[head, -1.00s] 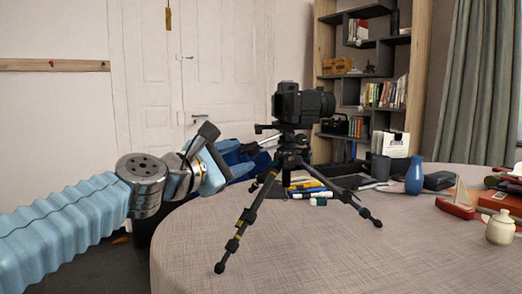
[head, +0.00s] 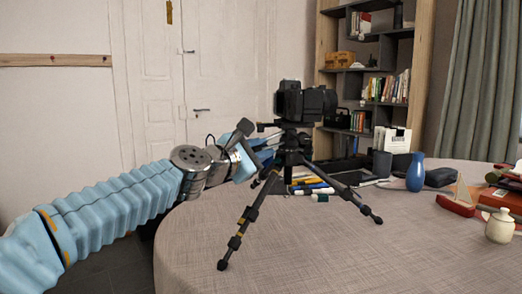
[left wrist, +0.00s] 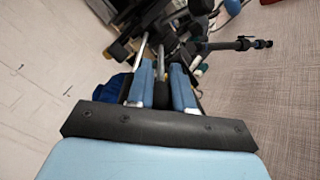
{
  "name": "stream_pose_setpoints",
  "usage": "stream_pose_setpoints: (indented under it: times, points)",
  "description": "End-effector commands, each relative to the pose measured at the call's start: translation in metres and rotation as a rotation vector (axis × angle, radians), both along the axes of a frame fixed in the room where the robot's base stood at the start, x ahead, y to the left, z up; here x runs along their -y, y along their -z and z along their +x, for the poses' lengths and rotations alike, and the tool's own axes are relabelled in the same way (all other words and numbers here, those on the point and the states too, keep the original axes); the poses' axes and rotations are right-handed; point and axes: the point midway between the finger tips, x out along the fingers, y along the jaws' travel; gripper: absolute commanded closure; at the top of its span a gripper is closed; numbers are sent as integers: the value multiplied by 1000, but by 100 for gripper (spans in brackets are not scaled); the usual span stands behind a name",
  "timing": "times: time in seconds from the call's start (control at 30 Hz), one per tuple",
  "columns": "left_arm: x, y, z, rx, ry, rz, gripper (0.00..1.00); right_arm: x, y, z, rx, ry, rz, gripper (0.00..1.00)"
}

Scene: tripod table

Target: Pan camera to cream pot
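The black camera (head: 305,103) sits on the dark tripod (head: 291,150), which stands with its legs spread on the round table, lens toward the right. The small cream pot (head: 499,226) with a lid stands on the table at the far right. My left gripper (head: 260,150) is at the left side of the tripod head, partly hidden. In the left wrist view its two blue fingers (left wrist: 161,85) lie either side of a dark bar, seemingly the pan handle (left wrist: 162,93); I cannot tell whether they clamp it. My right gripper is not in view.
The round table (head: 330,250) has free room in front of the tripod. Pens, a dark cup (head: 382,163), a blue vase (head: 415,172), a toy sailboat (head: 457,200) and books (head: 500,198) stand behind and to the right.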

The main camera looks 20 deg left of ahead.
Motion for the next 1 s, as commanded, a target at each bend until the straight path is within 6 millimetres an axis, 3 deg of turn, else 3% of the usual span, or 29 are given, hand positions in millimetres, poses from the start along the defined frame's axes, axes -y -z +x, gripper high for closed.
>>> stream_pose_setpoints:
  times: [0.1, 0.37, 0.67, 1.0]
  points:
    - [0, 0, 0, 0, 0, 0, 100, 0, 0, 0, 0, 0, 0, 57]
    - [0, 1, 0, 0, 1, 0, 100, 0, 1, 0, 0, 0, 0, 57]
    - [-20, 5, 12, -3, 162, -3, 100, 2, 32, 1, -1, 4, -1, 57]
    - [-44, -4, 34, -6, 453, 0, 100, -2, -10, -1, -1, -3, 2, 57]
